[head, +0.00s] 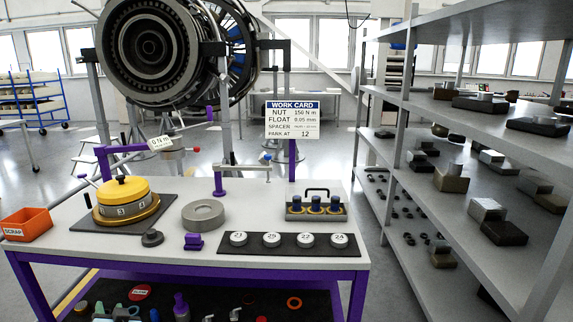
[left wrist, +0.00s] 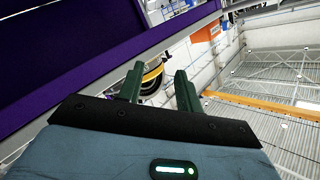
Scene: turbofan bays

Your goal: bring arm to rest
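My left gripper (left wrist: 159,72) shows in the left wrist view, with its two dark green fingers apart and nothing held between them. It looks up past a purple table edge (left wrist: 95,55). Part of a round yellow-and-grey thing shows beyond the fingers. I cannot make out either arm in the head view, and my right gripper is in neither view. In the head view the workbench (head: 150,250) has a grey top and purple legs. A work card (head: 292,119) stands at its back edge.
The bench carries a yellow-topped drum (head: 124,190), grey ring (head: 203,215), black strip (head: 285,246) with several white discs, and holder (head: 316,208). An orange scrap bin (head: 27,224) is at its left. Shelving (head: 470,190) stands right; a turbofan (head: 150,50) hangs behind.

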